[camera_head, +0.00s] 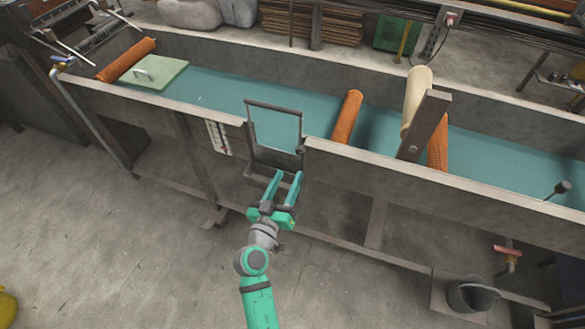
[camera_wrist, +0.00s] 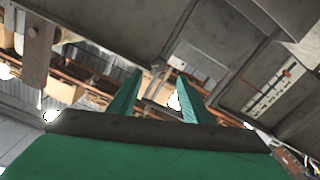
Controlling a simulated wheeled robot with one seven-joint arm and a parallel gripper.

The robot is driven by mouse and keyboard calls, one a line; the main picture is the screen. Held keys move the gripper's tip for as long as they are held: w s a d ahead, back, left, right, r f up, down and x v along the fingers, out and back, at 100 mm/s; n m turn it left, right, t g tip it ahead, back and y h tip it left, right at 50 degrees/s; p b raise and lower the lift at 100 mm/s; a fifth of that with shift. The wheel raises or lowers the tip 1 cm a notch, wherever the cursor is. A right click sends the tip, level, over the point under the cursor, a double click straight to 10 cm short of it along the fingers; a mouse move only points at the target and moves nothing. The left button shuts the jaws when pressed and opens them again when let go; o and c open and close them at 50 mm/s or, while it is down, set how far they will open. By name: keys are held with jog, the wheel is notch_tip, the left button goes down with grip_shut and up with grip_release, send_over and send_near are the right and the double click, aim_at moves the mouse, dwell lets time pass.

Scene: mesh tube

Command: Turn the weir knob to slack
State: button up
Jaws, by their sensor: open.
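The weir (camera_head: 274,127) is an upright dark-framed gate in a notch of the long trough's near wall. A small dark knob-like part (camera_head: 300,150) sits at the right side of its frame; I cannot be sure it is the weir knob, and its setting cannot be read. My gripper (camera_head: 287,178) is just below and in front of the weir, fingers pointing towards it, open and empty. In the wrist view my teal fingers (camera_wrist: 158,92) stand apart, with a small dark part (camera_wrist: 157,68) beyond and between their tips. I see no contact.
A pale scale plate (camera_head: 218,137) is on the trough wall left of the weir; it shows with red marks in the wrist view (camera_wrist: 270,88). The trough (camera_head: 375,163) holds teal water and orange mesh tubes (camera_head: 347,117). A dark bucket (camera_head: 472,296) stands lower right.

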aim_at(300, 152)
jog(key=shift+v, duration=0.9)
jog(key=w+d+m, duration=0.1)
jog(key=w+m, duration=0.1)
jog(key=w, duration=0.1)
jog(key=w+d+m, duration=0.1)
jog(key=w+m, duration=0.1)
jog(key=w, duration=0.2)
jog(key=w+d+m, duration=0.1)
jog(key=w+m, duration=0.1)
jog(key=w, duration=0.1)
jog(key=shift+w+d+r, duration=0.25)
jog(key=shift+w+d, duration=0.1)
jog(key=shift+c, duration=0.2)
jog(key=c, duration=1)
